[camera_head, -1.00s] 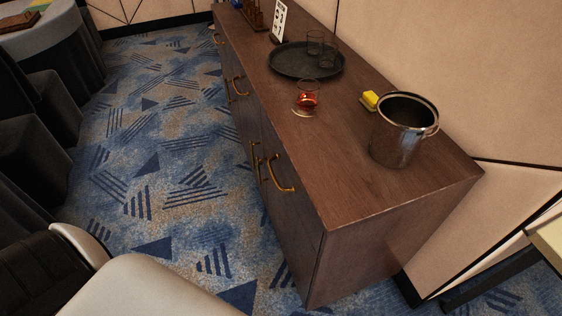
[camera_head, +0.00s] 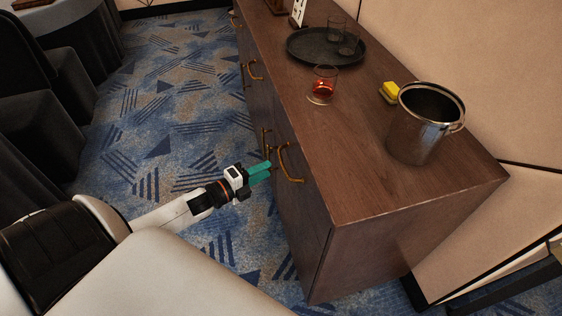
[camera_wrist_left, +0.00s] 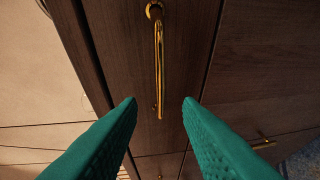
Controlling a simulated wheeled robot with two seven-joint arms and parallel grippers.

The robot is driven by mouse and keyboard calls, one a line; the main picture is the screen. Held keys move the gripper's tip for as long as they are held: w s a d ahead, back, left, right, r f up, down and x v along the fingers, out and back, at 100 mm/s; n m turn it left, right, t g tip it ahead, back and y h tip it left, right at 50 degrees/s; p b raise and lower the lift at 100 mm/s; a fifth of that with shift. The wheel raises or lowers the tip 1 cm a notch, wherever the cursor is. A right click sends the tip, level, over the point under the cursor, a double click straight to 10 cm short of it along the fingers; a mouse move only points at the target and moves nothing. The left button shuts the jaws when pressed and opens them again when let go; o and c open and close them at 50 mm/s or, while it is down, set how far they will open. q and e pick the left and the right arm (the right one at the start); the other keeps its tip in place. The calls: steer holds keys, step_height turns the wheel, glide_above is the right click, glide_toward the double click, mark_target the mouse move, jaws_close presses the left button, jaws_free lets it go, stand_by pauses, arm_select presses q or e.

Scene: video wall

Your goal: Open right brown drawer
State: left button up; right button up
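The brown wooden cabinet (camera_head: 390,195) has a right drawer at its near end, with a curved brass handle (camera_head: 287,165). The drawer front looks flush with the cabinet. My left gripper (camera_head: 263,172), with green fingers, is just left of this handle in the head view. In the left wrist view the brass handle (camera_wrist_left: 159,70) runs lengthwise in line with the gap between the spread green fingertips (camera_wrist_left: 160,103). The gripper is open, and nothing is held in it. My right gripper is in neither view now.
On the cabinet top stand a metal bucket (camera_head: 424,128), a yellow sponge-like block (camera_head: 390,92), a glass with red liquid (camera_head: 323,86) and a dark round tray (camera_head: 307,47) with glasses. Dark draped furniture (camera_head: 42,125) is at left. Patterned carpet between is clear.

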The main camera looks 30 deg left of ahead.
mark_target(281, 161)
arm_select(q)
steer(key=x, duration=0.7)
steer(key=shift+w, duration=0.1)
steer(key=shift+c, duration=0.2)
jaws_close()
